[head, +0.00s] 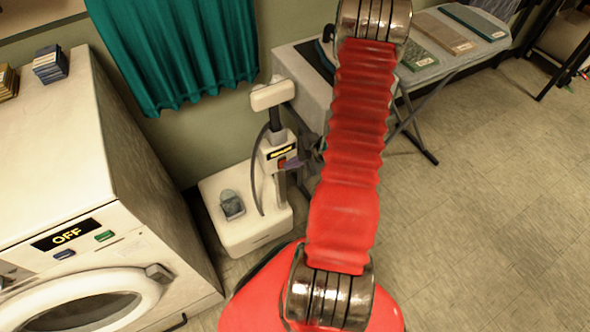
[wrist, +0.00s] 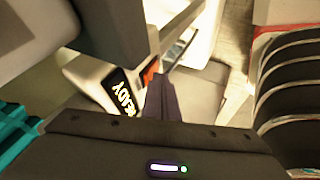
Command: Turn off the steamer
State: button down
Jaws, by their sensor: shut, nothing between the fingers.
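The steamer (head: 247,232) is a white floor unit left of my red arm, with an upright post, a hose and a white head on top. Its control box carries a lit display (head: 281,152), which reads READY in the wrist view (wrist: 123,92). A red switch (head: 283,163) sits beside the display and also shows in the wrist view (wrist: 151,71). My gripper (head: 294,162) is dark, shut and empty, with its tips right by the switch. In the wrist view the fingertips (wrist: 158,77) partly cover the switch; I cannot tell whether they touch it.
A white washing machine (head: 150,240) with an OFF display stands at the left. A teal curtain (head: 180,50) hangs behind. An ironing board (head: 440,65) with folded cloths stands behind my arm. The tiled floor (head: 480,200) at the right is clear.

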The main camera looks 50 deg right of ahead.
jog(key=shift+w, duration=0.2)
jog(key=shift+w+d+r, duration=0.1)
jog(key=shift+w+r, duration=0.05)
jog(key=shift+w, duration=0.05)
jog(key=shift+r, duration=0.1)
dwell(0.3)
jog(key=shift+r, duration=0.7)
jog(key=shift+s, duration=0.1)
jog(key=a+v, duration=0.1)
jog(key=v, duration=1.1)
jog(key=shift+s, duration=0.25)
